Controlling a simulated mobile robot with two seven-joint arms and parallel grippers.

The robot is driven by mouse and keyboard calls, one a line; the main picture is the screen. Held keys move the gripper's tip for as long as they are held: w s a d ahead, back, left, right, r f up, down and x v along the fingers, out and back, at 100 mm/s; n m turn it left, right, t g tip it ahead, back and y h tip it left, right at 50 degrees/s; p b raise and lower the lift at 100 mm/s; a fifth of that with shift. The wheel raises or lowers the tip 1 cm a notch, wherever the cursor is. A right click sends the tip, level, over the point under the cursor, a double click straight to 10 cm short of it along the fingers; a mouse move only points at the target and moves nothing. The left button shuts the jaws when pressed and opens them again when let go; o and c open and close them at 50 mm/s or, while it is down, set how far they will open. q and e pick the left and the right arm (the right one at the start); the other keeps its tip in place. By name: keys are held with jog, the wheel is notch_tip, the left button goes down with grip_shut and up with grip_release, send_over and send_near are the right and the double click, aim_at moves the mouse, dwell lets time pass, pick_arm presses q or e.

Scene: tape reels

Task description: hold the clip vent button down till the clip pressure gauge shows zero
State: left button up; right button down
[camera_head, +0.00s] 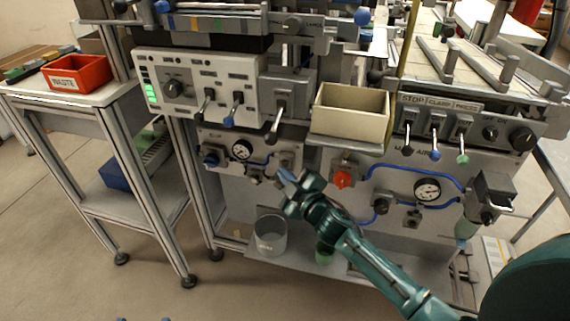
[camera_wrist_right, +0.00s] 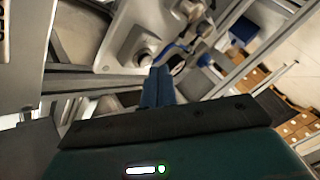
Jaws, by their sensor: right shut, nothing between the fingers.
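The clip pressure gauge (camera_head: 242,150) is a small white dial on the grey panel marked CLIP, left of centre; its needle is too small to read. My right gripper (camera_head: 284,177) is shut and empty, its blue tips in front of the lower right of that panel. Small blue tips at the head view's bottom edge may be my left gripper (camera_head: 142,319).
A red knob (camera_head: 342,179) and a second gauge (camera_head: 428,189) with blue tubing sit to the right. A beige bin (camera_head: 350,108) juts out above my right gripper. A red WASTE bin (camera_head: 78,73) is on the left table.

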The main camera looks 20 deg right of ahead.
jog(key=shift+w+d, duration=0.4)
jog(key=shift+w, duration=0.1)
dwell(0.7)
dwell(0.3)
jog(key=shift+s+a, duration=0.45)
jog(key=shift+s, duration=0.2)
jog(key=s+a, duration=0.2)
jog(key=s+p, duration=0.1)
jog(key=s, duration=0.1)
jog(key=shift+s+a, duration=0.1)
jog(key=shift+a, duration=0.3)
